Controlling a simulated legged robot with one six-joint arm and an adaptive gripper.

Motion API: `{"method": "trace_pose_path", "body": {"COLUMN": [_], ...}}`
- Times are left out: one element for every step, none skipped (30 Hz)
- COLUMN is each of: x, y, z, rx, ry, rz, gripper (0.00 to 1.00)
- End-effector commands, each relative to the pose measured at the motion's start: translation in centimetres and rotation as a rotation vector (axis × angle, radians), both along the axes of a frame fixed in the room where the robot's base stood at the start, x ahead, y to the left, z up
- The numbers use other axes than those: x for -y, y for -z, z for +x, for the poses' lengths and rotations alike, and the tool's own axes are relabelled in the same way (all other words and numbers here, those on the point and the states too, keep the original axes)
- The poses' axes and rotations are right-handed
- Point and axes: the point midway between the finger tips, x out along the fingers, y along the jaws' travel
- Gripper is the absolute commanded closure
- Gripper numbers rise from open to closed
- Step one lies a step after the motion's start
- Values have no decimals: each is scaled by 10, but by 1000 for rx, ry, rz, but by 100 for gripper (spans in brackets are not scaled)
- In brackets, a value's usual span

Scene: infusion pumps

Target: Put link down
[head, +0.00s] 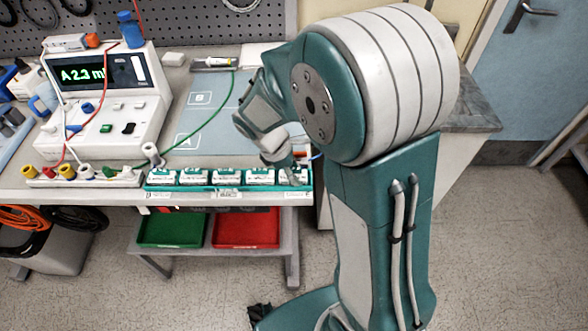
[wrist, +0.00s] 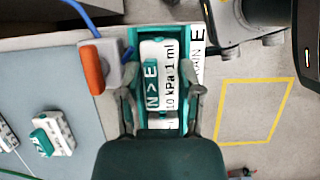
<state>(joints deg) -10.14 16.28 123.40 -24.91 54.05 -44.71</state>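The link (wrist: 158,75), white with teal and marked "N > E" and "10 kPa 1 ml", lies in the end slot of the teal rack (wrist: 131,38). In the head view several white and teal links sit in a row in the rack (head: 228,188) along the bench's front edge. My gripper (wrist: 161,98) is at the right-end slot, with one finger on each side of the link. The fingers look spread wider than the link. My gripper and wrist partly cover that slot in the head view. My dark gripper body hides the lower part of the wrist view.
Another white and teal block (wrist: 52,133) lies left of the rack in the wrist view. A grey connector with an orange part (wrist: 94,70) and blue cable stands close beside the rack. The pump console (head: 105,100) stands left. The mat (head: 205,95) has free room.

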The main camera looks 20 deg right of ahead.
Motion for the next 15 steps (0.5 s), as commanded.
{"method": "trace_pose_path", "body": {"x": [0,0,0,0,0,0,0,0,0,0,0,0,0,0,0], "y": [0,0,0,0,0,0,0,0,0,0,0,0,0,-1,-2], "z": [0,0,0,0,0,0,0,0,0,0,0,0,0,0,0], "rx": [0,0,0,0,0,0,0,0,0,0,0,0,0,0,1], "ry": [0,0,0,0,0,0,0,0,0,0,0,0,0,0,0], "rz": [0,0,0,0,0,0,0,0,0,0,0,0,0,0,1], "gripper": [35,21,18,18,18,18,18,18,18,18,18,18,18,18,18]}}
